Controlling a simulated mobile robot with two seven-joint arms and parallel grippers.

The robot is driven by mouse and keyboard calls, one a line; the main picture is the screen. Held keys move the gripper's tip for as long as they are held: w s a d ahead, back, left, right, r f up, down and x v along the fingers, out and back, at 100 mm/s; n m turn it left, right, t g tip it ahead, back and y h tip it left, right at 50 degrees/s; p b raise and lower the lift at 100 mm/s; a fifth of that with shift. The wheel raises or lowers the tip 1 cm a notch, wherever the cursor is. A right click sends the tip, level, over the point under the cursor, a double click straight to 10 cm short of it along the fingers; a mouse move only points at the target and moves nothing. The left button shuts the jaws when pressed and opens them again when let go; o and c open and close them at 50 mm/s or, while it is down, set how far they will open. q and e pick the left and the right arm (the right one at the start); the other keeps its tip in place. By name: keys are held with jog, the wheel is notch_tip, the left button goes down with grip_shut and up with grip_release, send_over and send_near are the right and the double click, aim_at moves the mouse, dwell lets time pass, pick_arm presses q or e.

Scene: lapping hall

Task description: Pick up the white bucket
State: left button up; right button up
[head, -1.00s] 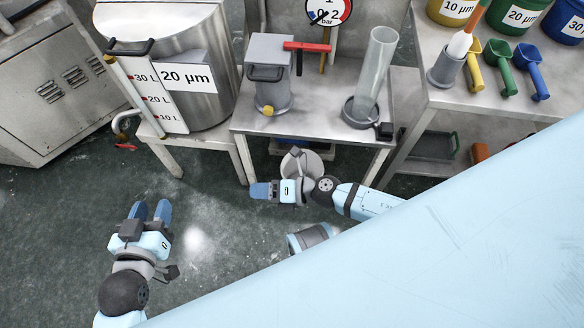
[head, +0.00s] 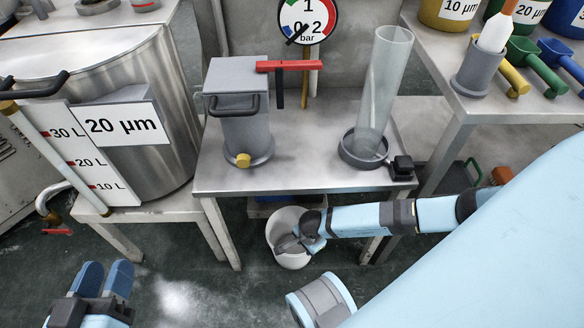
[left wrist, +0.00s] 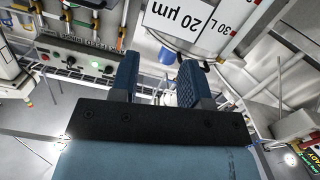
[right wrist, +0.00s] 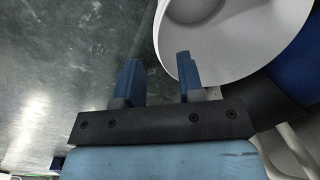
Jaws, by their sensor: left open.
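The white bucket (head: 290,262) stands on the floor in front of the middle table, partly under its front edge. My right gripper (head: 290,242) overlaps it, with the arm coming in from the right. In the right wrist view the bucket (right wrist: 238,45) fills the upper right, its open mouth showing. The right gripper (right wrist: 156,72) is open there; one finger overlaps the bucket and the other is left of it. I cannot tell whether they touch it. My left gripper (head: 103,275) is open and empty at the lower left, away from the bucket; it also shows in the left wrist view (left wrist: 158,75).
The middle table (head: 300,178) bears a grey device with a red lever (head: 290,66) and a clear tube (head: 383,85). A steel tank (head: 160,60) labelled 20 µm stands left. Table legs flank the bucket. A light blue surface (head: 490,250) covers the lower right.

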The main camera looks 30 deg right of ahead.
jog(key=f+b, duration=0.1)
jog(key=f, duration=0.3)
jog(key=shift+w+f, duration=0.2)
jog(key=f+b, duration=0.3)
jog(key=f, duration=0.1)
jog(key=shift+w+d+f+b, duration=0.2)
jog(key=shift+b, duration=0.2)
jog(key=shift+f, duration=0.35)
pick_arm(q)
jog(key=w+m, duration=0.1)
jog(key=w+a+m+t, duration=0.1)
jog(key=m+t+h, duration=0.1)
jog(key=shift+w+a+r+m, duration=0.3)
jog(key=shift+w+a+m, duration=0.05)
jog(key=shift+w+m, duration=0.05)
pick_arm(e)
jog(key=shift+r, duration=0.1)
